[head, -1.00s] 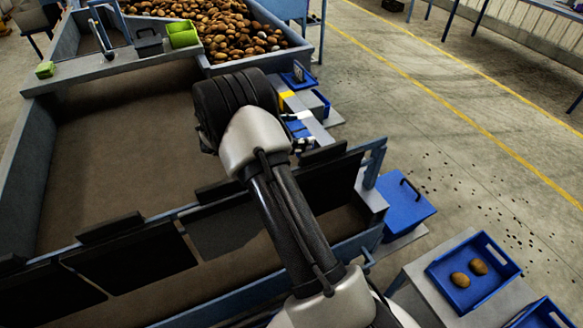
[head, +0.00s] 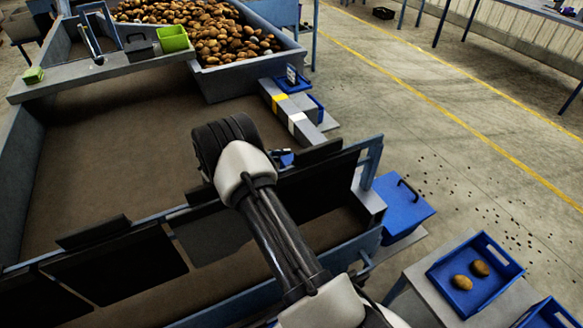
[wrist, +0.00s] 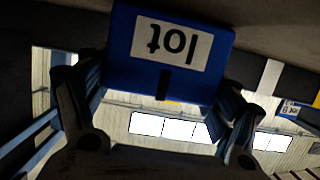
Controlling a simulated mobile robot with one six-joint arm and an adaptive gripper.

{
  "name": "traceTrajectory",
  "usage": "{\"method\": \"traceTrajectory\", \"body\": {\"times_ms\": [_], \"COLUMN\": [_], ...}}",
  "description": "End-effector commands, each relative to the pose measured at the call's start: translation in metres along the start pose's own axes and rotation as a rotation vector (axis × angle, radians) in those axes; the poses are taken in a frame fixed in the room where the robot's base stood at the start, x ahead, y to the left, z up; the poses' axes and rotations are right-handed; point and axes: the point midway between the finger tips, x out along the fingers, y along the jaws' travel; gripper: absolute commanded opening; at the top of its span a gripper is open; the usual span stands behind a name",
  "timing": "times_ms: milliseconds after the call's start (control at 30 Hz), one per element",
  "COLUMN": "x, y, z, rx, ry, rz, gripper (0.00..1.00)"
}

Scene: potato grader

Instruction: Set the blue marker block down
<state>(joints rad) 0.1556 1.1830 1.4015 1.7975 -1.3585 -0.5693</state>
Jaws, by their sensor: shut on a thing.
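The blue marker block (wrist: 205,73) fills the upper middle of the wrist view. Its white label reads "lot" upside down. My gripper (wrist: 160,92) is shut on the block, with one dark finger on each side. In the head view my arm hides most of the gripper; a small blue patch (head: 286,158), probably the block, shows just right of my wrist, above the belt side near the dark flaps. I cannot tell whether the block touches anything below.
A grey ledge (head: 308,134) with yellow and white patches lies beyond my gripper. A hopper of potatoes (head: 215,30) stands at the back. A blue lidded box (head: 400,205) and a blue tray with two potatoes (head: 440,270) are at right. The wide brown belt (head: 110,140) is bare.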

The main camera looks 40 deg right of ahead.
Motion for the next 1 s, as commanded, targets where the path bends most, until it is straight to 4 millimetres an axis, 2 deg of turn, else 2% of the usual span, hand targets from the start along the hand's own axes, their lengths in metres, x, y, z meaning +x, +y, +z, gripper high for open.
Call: {"method": "traceTrajectory", "body": {"times_ms": [233, 267, 467, 900, 1000], "x": [0.0012, 0.0010, 0.0008, 0.0001, -0.0077], "y": [-0.0001, 0.0001, 0.0001, 0.0001, -0.0006], "z": [0.0036, 0.0032, 0.0026, 0.0004, -0.0016], "rx": [0.000, 0.000, 0.000, 0.000, -0.001], "ry": [0.001, 0.000, 0.000, 0.000, -0.001], "rz": [0.000, 0.000, 0.000, 0.000, -0.002], "gripper": [0.47, 0.85, 0.98, 1.00, 1.00]}}
